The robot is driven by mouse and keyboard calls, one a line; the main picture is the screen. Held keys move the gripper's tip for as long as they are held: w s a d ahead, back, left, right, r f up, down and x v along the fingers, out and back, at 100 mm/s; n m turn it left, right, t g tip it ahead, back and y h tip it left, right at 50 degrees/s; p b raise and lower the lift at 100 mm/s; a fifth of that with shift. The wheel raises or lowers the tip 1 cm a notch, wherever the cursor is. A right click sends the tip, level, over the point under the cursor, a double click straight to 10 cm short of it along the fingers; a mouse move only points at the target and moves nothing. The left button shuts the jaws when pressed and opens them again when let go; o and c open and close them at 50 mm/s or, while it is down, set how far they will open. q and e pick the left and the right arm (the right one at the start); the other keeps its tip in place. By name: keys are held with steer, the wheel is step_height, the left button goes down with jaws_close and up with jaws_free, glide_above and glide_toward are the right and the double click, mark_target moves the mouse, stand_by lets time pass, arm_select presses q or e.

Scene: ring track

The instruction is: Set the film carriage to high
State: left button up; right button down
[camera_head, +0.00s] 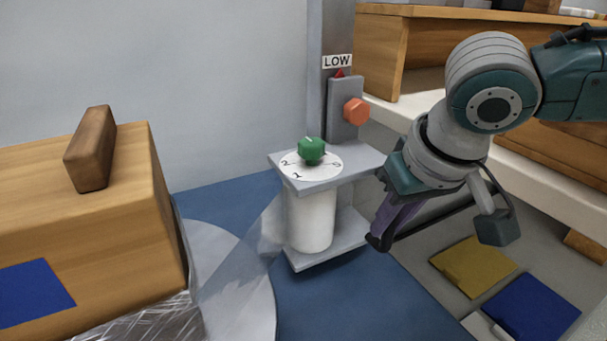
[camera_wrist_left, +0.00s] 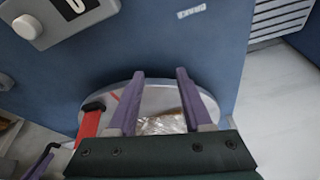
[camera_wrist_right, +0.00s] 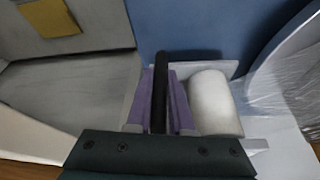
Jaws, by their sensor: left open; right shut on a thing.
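The film carriage (camera_head: 335,170) is a grey bracket on a tall grey post, holding a white film roll (camera_head: 310,218). On it are a green knob (camera_head: 311,150) over a numbered dial and an orange knob (camera_head: 356,111). A small red pointer (camera_head: 339,73) sits just below the LOW label (camera_head: 337,61). My right gripper (camera_head: 384,232) is right of the roll, shut on a black bar; the bar (camera_wrist_right: 160,88) stands between its fingers in the right wrist view. The bar's attachment is unclear. My left gripper (camera_wrist_left: 158,98) is open and empty above a round turntable (camera_wrist_left: 160,98).
A wooden box (camera_head: 85,225) with a brown handle stands at the left, with clear wrap beneath it. A red lever (camera_wrist_left: 88,122) is beside the turntable. Wooden shelving (camera_head: 382,55) stands behind my right arm. Yellow (camera_head: 472,265) and blue (camera_head: 535,305) panels lie at lower right.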

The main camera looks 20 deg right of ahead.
stand_by(0.4)
step_height(320, 180, up, 6)
steer(key=p, duration=1.2)
steer(key=shift+a+f, duration=0.1)
steer(key=shift+f, duration=0.15)
step_height(320, 180, up, 4)
steer(key=p, duration=0.6)
steer(key=shift+r+p, duration=0.25)
steer(key=shift+p, duration=0.05)
steer(key=shift+r+p, duration=0.25)
steer(key=shift+p, duration=0.1)
steer(key=shift+w+r, duration=0.1)
steer(key=shift+w, duration=0.05)
steer(key=c, duration=1)
jaws_free()
steer(key=shift+o, duration=1)
